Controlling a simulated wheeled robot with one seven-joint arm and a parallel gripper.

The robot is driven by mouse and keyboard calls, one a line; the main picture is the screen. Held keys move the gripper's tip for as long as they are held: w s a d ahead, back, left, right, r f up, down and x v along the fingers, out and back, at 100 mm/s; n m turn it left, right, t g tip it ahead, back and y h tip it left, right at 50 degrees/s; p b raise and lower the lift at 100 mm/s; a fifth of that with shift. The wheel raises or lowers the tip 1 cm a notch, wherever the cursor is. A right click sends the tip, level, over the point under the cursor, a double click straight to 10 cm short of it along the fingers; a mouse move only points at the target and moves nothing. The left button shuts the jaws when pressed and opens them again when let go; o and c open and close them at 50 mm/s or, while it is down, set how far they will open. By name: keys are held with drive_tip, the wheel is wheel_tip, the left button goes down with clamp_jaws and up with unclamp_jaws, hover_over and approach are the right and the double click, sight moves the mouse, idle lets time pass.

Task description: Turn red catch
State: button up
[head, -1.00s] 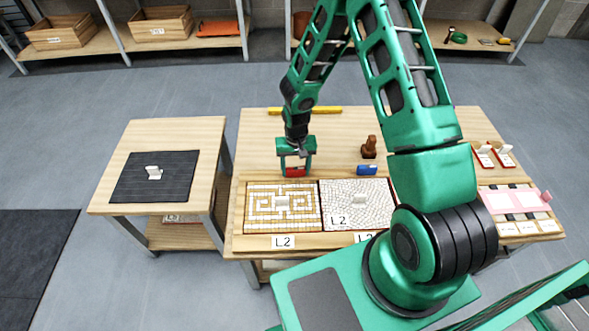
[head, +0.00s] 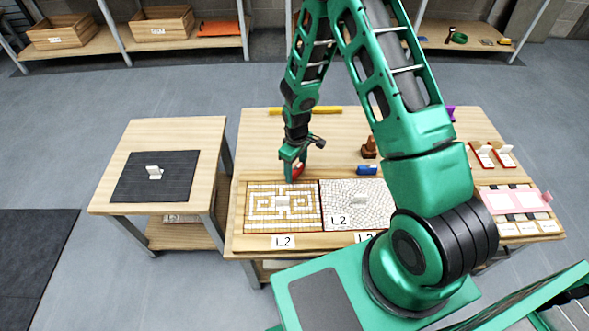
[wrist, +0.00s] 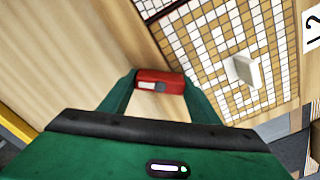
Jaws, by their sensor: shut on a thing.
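The red catch (wrist: 160,82) sits between my two fingertips in the wrist view, at the edge of the brown-and-white mosaic panel. It shows a small white and grey mark on its face. In the head view the red catch (head: 298,170) is partly hidden by my gripper (head: 292,172), which is shut on it and is turned at an angle. In the wrist view my gripper (wrist: 160,92) has one finger on each side of the catch. The mosaic panel (head: 255,218) lies just in front, with a pale upright tab (head: 282,202) at its middle.
A white-grey mosaic panel (head: 375,195) lies to the right. A blue block (head: 366,170) and a brown knobbed piece (head: 369,149) stand behind it. A yellow bar (head: 320,109) lies at the back. A side table holds a dark mat (head: 130,178).

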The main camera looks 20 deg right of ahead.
sight(297, 168)
drive_tip(key=n, duration=0.5)
drive_tip(key=shift+d, duration=0.1)
drive_tip(key=shift+n, duration=1.2)
drive_tip(key=shift+w+d, duration=0.1)
drive_tip(key=shift+d, duration=0.05)
drive_tip(key=o, duration=1)
drive_tip(key=shift+o, duration=0.2)
wheel_tip(297, 168, up, 11)
drive_tip(key=shift+f, duration=0.15)
